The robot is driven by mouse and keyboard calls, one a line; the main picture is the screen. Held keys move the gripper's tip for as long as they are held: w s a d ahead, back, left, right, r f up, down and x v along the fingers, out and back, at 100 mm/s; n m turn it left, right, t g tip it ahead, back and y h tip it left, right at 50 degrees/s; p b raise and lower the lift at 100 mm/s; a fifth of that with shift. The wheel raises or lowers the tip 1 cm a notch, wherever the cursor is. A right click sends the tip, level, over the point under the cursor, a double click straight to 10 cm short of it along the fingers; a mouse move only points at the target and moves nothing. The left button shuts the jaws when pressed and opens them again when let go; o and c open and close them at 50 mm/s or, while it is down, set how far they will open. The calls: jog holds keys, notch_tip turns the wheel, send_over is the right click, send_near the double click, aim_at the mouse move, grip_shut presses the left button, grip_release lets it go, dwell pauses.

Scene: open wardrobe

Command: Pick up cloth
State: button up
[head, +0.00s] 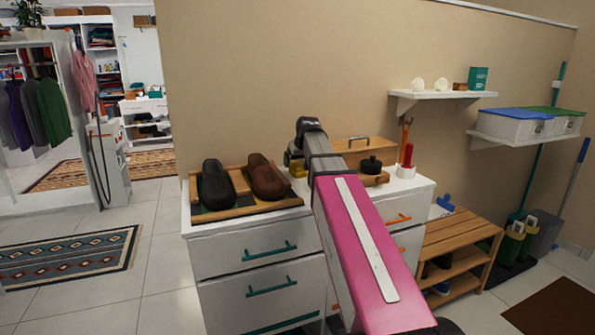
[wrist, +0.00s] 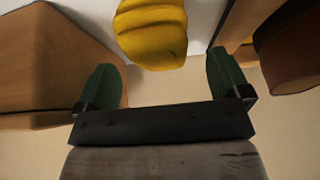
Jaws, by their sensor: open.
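A yellow, ridged item that looks like the cloth (wrist: 150,35) lies on the white cabinet top in the wrist view. In the head view a small patch of the yellow cloth (head: 297,169) shows beside my arm; most of it is hidden. My gripper (wrist: 165,78) is open, with its dark green fingers spread apart. The cloth lies beyond the fingertips, roughly centred between them, and nothing is held. In the head view my gripper (head: 293,157) is small and partly hidden behind the wrist.
A wooden box (wrist: 50,60) stands close on the left in the wrist view. A brown shoe (wrist: 290,45) is close on the right. In the head view a shoe tray (head: 240,212) and a black-lidded pot (head: 371,165) flank my arm on the white cabinet (head: 225,255).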

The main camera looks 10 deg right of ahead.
aim_at(298, 164)
jog(key=shift+x, duration=1.95)
jog(key=c, duration=1)
jog(key=shift+r, duration=0.15)
jog(key=shift+r, duration=0.5)
jog(key=r, duration=0.1)
jog(key=a+r, duration=0.1)
jog(key=r, duration=0.1)
jog(key=shift+s+r, duration=0.25)
jog(key=shift+r, duration=0.05)
jog(key=s+a+r, duration=0.3)
jog(key=a+r, duration=0.3)
jog(key=a, duration=0.3)
jog(key=shift+s+a, duration=0.3)
jog(key=shift+a, duration=0.1)
jog(key=shift+r, duration=0.1)
